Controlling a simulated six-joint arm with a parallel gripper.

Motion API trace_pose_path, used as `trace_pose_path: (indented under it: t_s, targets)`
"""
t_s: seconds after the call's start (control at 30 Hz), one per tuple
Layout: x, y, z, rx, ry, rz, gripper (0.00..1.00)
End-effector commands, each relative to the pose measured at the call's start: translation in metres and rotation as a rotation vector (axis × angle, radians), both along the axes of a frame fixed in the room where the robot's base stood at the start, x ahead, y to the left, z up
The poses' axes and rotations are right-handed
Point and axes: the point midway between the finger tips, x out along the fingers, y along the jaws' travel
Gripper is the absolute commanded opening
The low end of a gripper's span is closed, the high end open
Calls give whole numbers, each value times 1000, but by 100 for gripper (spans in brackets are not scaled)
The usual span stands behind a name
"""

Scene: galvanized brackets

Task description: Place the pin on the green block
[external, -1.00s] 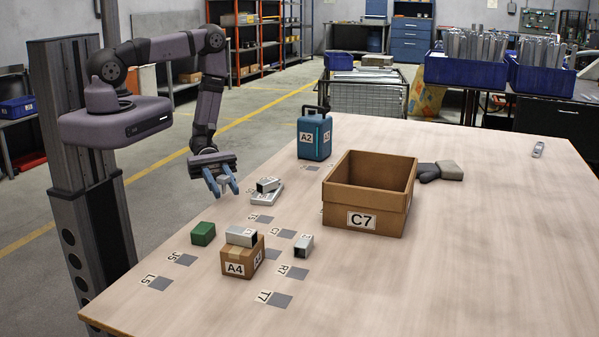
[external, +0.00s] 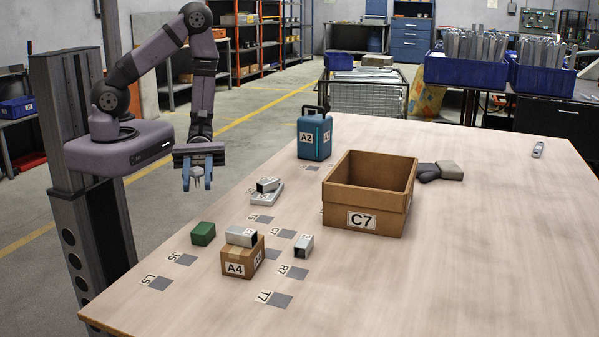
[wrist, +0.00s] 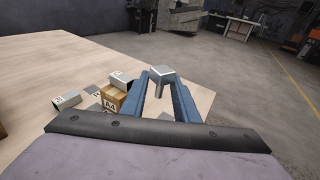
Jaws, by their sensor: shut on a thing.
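My gripper (external: 197,187) hangs in the air to the left of the table edge, above and a little left of the green block. Its two blue fingers are shut on a small grey metal piece, the pin (wrist: 162,71), which shows between the fingertips in the wrist view. I cannot make out the green block in the wrist view.
A carton marked A4 (external: 236,264) with a metal bracket (external: 241,236) on it stands right of the green block. More metal pieces (external: 304,245) lie nearby. A blue canister (external: 314,137) and open box C7 (external: 361,219) stand farther back. The right side of the table is mostly clear.

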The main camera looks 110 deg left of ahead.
Motion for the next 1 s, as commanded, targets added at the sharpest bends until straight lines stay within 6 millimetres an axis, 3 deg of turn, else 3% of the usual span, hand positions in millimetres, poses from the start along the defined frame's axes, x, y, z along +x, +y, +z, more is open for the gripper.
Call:
trace_pose_path:
  t_s: [0.43,0.77,1.0]
  targets:
    - [0,0,-49,-2,2,0,3]
    - [1,0,-59,-1,1,0,3]
    - [0,0,-82,-2,3,0,3]
